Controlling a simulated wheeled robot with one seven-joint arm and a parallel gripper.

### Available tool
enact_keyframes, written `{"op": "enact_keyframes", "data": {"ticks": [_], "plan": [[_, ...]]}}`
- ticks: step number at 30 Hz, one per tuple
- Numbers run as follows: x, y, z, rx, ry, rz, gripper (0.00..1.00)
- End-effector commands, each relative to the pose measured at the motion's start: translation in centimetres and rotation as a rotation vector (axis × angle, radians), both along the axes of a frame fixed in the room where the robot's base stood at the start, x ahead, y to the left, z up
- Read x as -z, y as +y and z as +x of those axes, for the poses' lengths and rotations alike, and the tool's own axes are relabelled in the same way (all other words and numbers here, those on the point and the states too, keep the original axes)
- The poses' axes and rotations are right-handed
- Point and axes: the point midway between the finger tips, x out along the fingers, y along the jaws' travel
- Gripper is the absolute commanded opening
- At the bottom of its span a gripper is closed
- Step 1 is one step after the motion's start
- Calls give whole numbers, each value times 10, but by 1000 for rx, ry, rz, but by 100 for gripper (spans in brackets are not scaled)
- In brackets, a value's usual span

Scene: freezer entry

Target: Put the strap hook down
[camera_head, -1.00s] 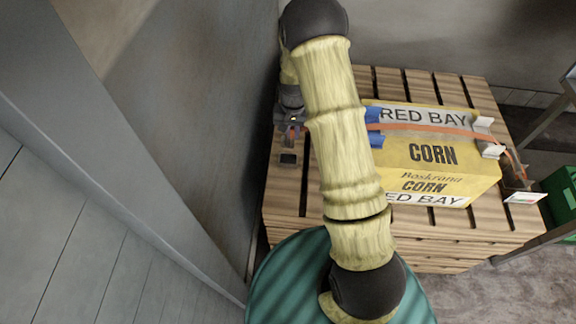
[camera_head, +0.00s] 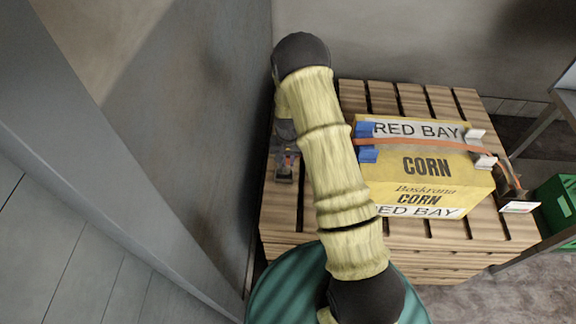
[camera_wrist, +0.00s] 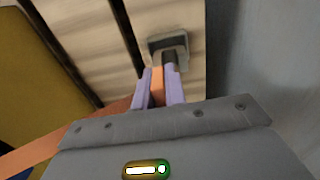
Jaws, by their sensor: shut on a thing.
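The strap hook (camera_wrist: 168,45) is a dark grey metal piece at the end of an orange strap (camera_wrist: 157,88). My gripper (camera_wrist: 160,77) is shut on the strap end at the hook, with the strap between its two pale purple fingers. The hook shows beyond the fingertips, over the wooden pallet slats (camera_wrist: 110,50). In the head view my gripper is mostly hidden behind my arm, and the hook (camera_head: 284,178) shows at the pallet's left side. Whether the hook touches the slats, I cannot tell.
A yellow corn box (camera_head: 427,166) stands on the pallet (camera_head: 420,232), with the strap across it and blue and white corner guards. A grey wall (camera_head: 200,130) runs close along the pallet's left side. A green crate (camera_head: 558,203) stands at the right.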

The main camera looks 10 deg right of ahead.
Motion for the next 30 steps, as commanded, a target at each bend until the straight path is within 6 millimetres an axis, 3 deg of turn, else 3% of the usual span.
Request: {"op": "enact_keyframes", "data": {"ticks": [9,20,21,24,30], "plan": [[35,0,-1,1,2,0,0],[39,-2,0,3,1,0,0],[40,-2,0,3,1,0,15],[39,-2,0,3,1,0,34],[39,-1,0,2,1,0,34]]}}
